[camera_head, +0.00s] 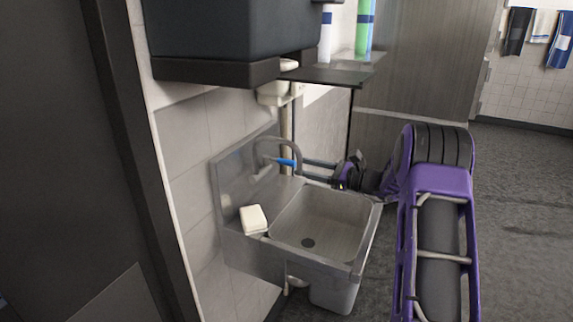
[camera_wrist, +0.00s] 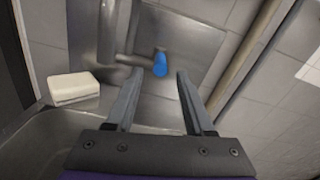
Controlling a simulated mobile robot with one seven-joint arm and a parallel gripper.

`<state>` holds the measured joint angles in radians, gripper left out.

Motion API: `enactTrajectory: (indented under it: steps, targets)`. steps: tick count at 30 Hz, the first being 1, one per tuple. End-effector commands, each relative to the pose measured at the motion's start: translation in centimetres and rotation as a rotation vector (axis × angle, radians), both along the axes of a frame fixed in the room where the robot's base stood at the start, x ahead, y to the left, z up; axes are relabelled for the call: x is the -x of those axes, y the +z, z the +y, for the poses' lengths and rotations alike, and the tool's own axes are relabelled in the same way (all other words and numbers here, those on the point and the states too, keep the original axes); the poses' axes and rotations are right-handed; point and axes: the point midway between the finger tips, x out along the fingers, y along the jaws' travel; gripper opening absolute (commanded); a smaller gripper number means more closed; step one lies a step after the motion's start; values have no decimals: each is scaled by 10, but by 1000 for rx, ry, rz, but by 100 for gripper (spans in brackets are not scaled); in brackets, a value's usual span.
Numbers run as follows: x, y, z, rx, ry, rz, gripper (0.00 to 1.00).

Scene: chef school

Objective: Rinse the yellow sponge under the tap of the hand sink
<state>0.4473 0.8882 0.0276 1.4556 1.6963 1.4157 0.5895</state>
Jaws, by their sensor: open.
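The hand sink (camera_head: 330,225) is a steel basin on the wall. Its curved tap (camera_head: 290,147) rises at the back, with a blue-tipped lever (camera_head: 287,163) that also shows in the wrist view (camera_wrist: 160,64). A pale cream block (camera_head: 253,219) lies on the sink's left ledge and also shows in the wrist view (camera_wrist: 73,88); it looks like a sponge, though hardly yellow. My gripper (camera_head: 305,170) is at the far side of the sink, pointing at the tap. In the wrist view its open, empty fingers (camera_wrist: 160,75) frame the blue tip, apparently without touching it.
A dark box-like unit (camera_head: 230,35) and a shelf (camera_head: 325,76) with bottles (camera_head: 363,28) hang above the sink. A dark panel (camera_head: 50,160) stands close at the left. The floor (camera_head: 515,210) at the right is clear.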

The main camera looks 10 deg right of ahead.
Motion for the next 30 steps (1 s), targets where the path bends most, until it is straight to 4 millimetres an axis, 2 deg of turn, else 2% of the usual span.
enactTrajectory:
  steps: [3,9,15,23,30]
  targets:
    - [-15,-1,22,0,3,0,53]
    - [-33,-1,45,2,1,1,53]
    - [-40,0,54,0,-1,1,53]
    - [-40,0,55,0,-1,1,53]
    - [-40,0,55,0,-1,1,10]
